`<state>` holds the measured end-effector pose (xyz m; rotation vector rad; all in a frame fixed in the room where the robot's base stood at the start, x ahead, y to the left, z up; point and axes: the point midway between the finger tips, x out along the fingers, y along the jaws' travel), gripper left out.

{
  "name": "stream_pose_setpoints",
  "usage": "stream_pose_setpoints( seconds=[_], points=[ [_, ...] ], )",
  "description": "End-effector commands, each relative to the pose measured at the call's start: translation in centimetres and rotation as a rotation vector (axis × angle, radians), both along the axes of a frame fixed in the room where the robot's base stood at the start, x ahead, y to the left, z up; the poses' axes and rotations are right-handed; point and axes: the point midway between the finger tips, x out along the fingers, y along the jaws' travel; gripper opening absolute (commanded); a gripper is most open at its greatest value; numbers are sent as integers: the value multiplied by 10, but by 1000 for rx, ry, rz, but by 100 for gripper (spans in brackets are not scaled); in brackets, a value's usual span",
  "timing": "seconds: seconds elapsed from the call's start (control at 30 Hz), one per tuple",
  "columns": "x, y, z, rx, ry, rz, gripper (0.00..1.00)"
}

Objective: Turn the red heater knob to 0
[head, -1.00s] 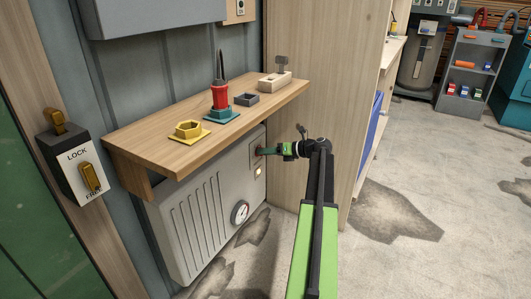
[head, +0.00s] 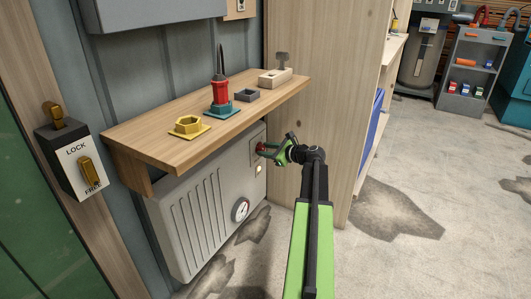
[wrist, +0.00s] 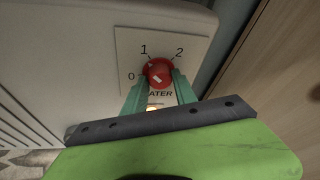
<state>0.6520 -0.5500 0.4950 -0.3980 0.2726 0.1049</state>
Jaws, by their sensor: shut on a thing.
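The red heater knob (wrist: 159,71) sits on a pale plate marked 0, 1 and 2 in the wrist view. The 0 is at its left, the 1 at upper left and the 2 at upper right. A white mark shows on the knob's face; I cannot tell exactly which number it points to. My gripper (wrist: 160,80) is shut on the knob, one green finger on each side. In the head view the knob (head: 261,147) is a small red spot at the heater's upper right, between the fingers of my gripper (head: 266,150).
The grey heater (head: 205,205) has a round gauge (head: 241,210) and a lit lamp (head: 258,170). A wooden shelf (head: 150,150) with several small items overhangs it. A wooden panel (head: 330,110) stands close at the right. The floor at the right is open.

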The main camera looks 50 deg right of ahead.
Motion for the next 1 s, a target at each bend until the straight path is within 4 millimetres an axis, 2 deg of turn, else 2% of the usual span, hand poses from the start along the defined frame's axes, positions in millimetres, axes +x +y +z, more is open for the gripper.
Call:
stream_pose_setpoints(
  seconds=[0.6,1.0],
  points=[
    [-1,4,-7,-523,-127,3,0],
    [0,5,-5,-691,-168,5,0]
  ],
)
